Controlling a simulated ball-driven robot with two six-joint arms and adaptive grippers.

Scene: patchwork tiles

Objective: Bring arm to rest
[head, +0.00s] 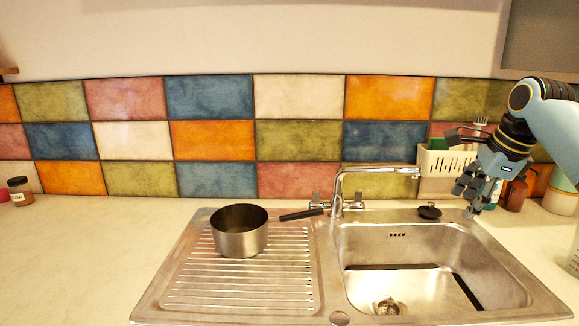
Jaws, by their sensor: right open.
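My right arm (552,112) comes in from the right edge. Its gripper (466,200) points down and to the left over the back right corner of the sink. The gripper is open, and I see nothing held in it. It hides part of the white utensil caddy behind it. My left gripper is not in the head view.
A steel saucepan (240,242) stands on the ribbed drainer (200,290), its handle toward the tap (340,190). The sink basin (400,250) is empty. A black plug (429,212), a caddy (432,160) and a brown bottle (516,194) are near the gripper. The left counter is mostly clear.

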